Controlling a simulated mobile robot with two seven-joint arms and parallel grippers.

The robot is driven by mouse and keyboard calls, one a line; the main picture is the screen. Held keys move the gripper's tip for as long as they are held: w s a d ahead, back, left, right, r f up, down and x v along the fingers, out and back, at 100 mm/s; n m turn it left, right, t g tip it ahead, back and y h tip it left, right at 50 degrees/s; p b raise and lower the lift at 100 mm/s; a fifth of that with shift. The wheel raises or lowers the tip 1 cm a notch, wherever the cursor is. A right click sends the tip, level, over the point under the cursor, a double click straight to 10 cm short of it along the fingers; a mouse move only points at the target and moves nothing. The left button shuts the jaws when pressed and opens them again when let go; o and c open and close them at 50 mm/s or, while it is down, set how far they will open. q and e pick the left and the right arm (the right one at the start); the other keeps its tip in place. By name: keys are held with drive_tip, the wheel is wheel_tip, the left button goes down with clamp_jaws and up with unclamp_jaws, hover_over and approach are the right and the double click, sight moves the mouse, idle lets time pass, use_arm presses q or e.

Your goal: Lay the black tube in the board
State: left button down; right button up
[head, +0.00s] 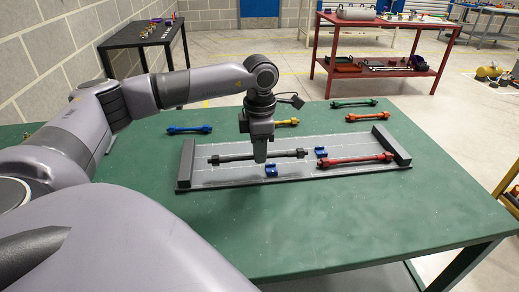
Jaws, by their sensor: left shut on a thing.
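The black tube (287,154) is a dark bar with thicker ends, lying level over the left and middle part of the board. The board (215,177) is a grey plate with dark raised end blocks, on the green table. My left gripper (260,157) points down and is shut on the black tube near its middle. The gripper hides that part of the tube. I cannot tell whether the tube touches the board. Two blue blocks sit on the board, one (271,170) just in front of the tube and one (321,152) beyond its right end. My right gripper is not in view.
A red tube (355,160) lies across the right part of the board. Behind the board, a blue tube (189,129), a yellow tube (288,122), an orange tube (367,117) and a green tube (354,103) lie on the green table (400,210). The table's front is clear.

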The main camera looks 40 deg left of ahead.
use_arm(q)
drive_tip(key=shift+f+b, duration=1.25)
drive_tip(key=shift+f, duration=0.7)
drive_tip(key=c, duration=1.1)
unclamp_jaws()
wheel_tip(320, 180, up, 7)
drive_tip(key=shift+f, duration=0.1)
wheel_tip(320, 180, up, 6)
drive_tip(key=p, duration=0.5)
hover_over(260, 172)
drive_tip(key=shift+s, duration=0.1)
